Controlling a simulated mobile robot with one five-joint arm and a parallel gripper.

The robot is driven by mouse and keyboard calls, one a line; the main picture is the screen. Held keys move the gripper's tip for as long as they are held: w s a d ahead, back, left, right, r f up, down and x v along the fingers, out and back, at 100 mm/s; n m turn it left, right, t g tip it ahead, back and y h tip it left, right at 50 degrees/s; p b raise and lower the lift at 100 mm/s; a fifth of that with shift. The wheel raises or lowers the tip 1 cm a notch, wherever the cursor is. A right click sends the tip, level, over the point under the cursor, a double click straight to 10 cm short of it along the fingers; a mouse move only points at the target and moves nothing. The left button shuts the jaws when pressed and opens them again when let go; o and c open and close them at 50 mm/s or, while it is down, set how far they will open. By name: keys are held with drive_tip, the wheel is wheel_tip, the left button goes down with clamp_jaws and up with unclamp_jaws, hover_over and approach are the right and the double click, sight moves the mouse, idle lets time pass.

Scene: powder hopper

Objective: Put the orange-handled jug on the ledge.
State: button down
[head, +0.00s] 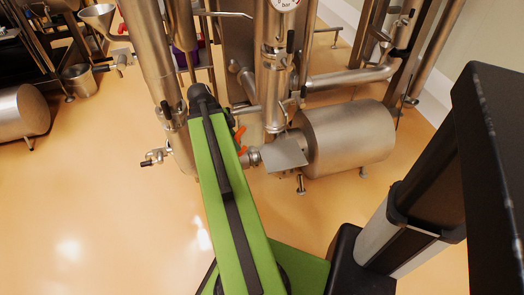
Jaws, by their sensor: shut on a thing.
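A small orange curved piece (240,138) shows just right of my green arm, in front of the steel machinery. It may be the handle of the jug, but I cannot tell, and no jug body can be made out. A flat grey metal plate (285,154) sticks out left of the horizontal steel drum; I cannot tell whether it is the ledge. My gripper is not visible; my green arm reaches forward and hides what lies beneath and behind its far end.
A steel drum (348,138) on short legs stands right of the plate. Vertical steel columns and pipes (272,70) with a dial gauge (285,4) crowd the back. A funnel (98,16) and another drum (24,110) are at left. The floor (90,220) at front left is clear.

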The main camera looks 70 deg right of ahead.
sight(257, 150)
drive_tip(key=s+d+f+b, duration=0.1)
drive_tip(key=d+f, duration=0.1)
drive_tip(key=s+d+f+b, duration=0.1)
drive_tip(key=d, duration=0.2)
drive_tip(key=s+d+f+b, duration=0.1)
drive_tip(key=d+f+b, duration=0.1)
drive_tip(key=shift+s+d+f, duration=0.25)
drive_tip(key=shift+s+f, duration=0.05)
drive_tip(key=shift+s, duration=0.05)
drive_tip(key=shift+s+d, duration=0.25)
drive_tip(key=shift+d, duration=0.05)
wheel_tip(257, 150, down, 4)
drive_tip(key=b, duration=0.4)
drive_tip(key=shift+f+b, duration=0.2)
drive_tip(key=shift+b, duration=0.1)
drive_tip(key=shift+r, duration=0.25)
drive_tip(key=c, duration=1.7)
unclamp_jaws()
drive_tip(key=shift+f, duration=0.25)
drive_tip(key=shift+c, duration=0.2)
drive_tip(key=o, duration=0.4)
drive_tip(key=shift+o, duration=0.2)
drive_tip(key=shift+r, duration=0.2)
